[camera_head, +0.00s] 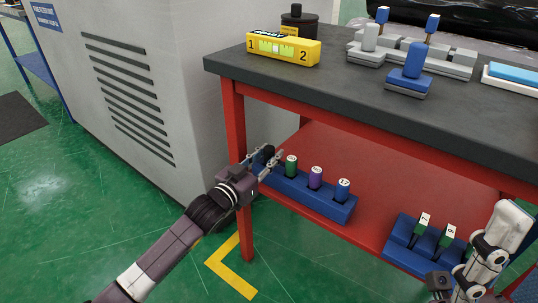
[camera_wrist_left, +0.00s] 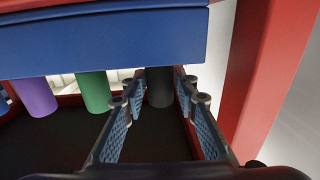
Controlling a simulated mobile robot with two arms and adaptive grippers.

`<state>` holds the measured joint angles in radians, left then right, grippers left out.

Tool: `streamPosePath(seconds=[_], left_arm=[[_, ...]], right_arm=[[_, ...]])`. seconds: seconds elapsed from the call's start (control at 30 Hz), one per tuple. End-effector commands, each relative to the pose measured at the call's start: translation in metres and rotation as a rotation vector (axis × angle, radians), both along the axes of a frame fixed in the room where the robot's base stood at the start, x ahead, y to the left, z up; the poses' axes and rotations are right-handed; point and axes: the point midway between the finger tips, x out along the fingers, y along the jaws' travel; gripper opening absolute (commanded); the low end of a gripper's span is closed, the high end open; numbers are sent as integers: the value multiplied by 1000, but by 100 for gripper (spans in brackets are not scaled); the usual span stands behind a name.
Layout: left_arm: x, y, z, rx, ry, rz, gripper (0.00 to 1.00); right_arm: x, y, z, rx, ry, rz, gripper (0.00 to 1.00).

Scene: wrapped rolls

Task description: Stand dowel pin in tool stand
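A blue stand (camera_head: 300,192) on the red lower shelf holds a row of upright pins: a black one (camera_head: 264,153), a green one (camera_head: 291,166), a purple one (camera_head: 316,177) and a blue one (camera_head: 342,190). Which one is the dowel pin I cannot tell. My left gripper (camera_head: 275,157) is at the black pin, at the row's left end. In the left wrist view the open fingers (camera_wrist_left: 158,90) stand on either side of the black pin (camera_wrist_left: 160,88), with small gaps. The green pin (camera_wrist_left: 95,92) is just beside them. My right arm shows at lower right; its fingers are not visible.
A red table leg (camera_head: 240,170) stands close beside my left gripper. A second blue stand (camera_head: 405,255) with two labelled green-and-white pieces is right on the shelf. On the dark tabletop (camera_head: 300,88) are a yellow box (camera_head: 283,49), a grey fixture with pegs (camera_head: 455,62) and a blue block (camera_head: 411,62).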

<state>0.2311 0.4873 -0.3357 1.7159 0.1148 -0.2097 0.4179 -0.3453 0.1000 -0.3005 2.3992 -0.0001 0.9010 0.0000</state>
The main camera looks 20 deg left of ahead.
Motion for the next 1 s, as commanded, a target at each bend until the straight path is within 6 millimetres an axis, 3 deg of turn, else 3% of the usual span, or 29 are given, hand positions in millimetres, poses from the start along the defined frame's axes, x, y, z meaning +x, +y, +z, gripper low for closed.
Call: streamPosePath(seconds=[0.1, 0.47, 1.0], left_arm=[[0, 0, 0, 0, 0, 0, 42], [-4, 1, -1, 1, 2, 0, 42], [-86, 25, -1, 1, 2, 0, 42]], right_arm=[[0, 0, -1, 1, 3, -1, 46], [0, -1, -1, 2, 6, -3, 46], [0, 0, -1, 0, 5, 0, 46]])
